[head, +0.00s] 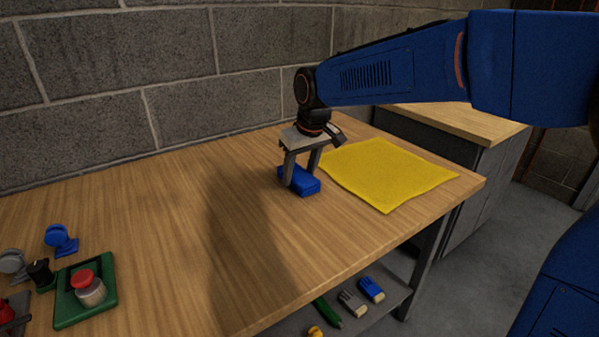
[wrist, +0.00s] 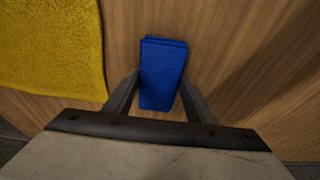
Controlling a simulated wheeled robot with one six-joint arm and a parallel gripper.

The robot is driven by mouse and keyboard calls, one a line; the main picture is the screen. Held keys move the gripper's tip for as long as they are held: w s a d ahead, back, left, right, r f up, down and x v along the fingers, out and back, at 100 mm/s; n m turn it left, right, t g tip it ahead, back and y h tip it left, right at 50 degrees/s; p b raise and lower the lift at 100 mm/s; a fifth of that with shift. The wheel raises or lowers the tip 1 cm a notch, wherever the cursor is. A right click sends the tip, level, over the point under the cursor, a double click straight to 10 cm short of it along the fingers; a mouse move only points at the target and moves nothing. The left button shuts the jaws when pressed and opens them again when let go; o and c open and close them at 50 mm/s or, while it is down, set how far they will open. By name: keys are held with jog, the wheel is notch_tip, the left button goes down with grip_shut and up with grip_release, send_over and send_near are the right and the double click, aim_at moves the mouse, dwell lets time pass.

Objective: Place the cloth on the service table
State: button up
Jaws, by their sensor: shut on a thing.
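A small folded blue cloth (head: 307,188) is between the fingers of my gripper (head: 300,178), toward the right part of the wooden table (head: 160,200). My gripper points down and is shut on the cloth. In the wrist view the cloth (wrist: 162,65) sticks out ahead of the fingers (wrist: 160,92), with its layered far edge showing. The cloth is at or just above the tabletop; I cannot tell if it touches. A flat yellow textile mat (head: 390,175) lies just right of it, apart from it. The mat shows at the left in the wrist view (wrist: 50,45).
A green base with a red button (head: 82,282), a blue part (head: 60,240) and grey and black parts stand at the table's left. A grey cabinet with a wooden top (head: 460,120) stands behind at right. Small items lie on the lower shelf (head: 385,312). The table's middle is clear.

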jog(key=o, duration=1)
jog(key=shift+f, duration=0.1)
jog(key=shift+o, duration=0.2)
jog(key=v, duration=1.2)
jog(key=s+d+f+m+t+h, duration=0.15)
jog(key=s+d+f, duration=0.35)
jog(key=s+d, duration=0.5)
jog(key=s+d+f+m, duration=0.3)
jog(key=s+d+f, duration=0.2)
jog(key=s+d, duration=0.6)
jog(key=s+d+f+m, duration=0.2)
jog(key=s+d+f, duration=0.4)
jog(key=f, duration=0.1)
jog(key=shift+f, duration=0.25)
jog(key=shift+d+t+h, duration=0.1)
jog(key=shift+t+h, duration=0.15)
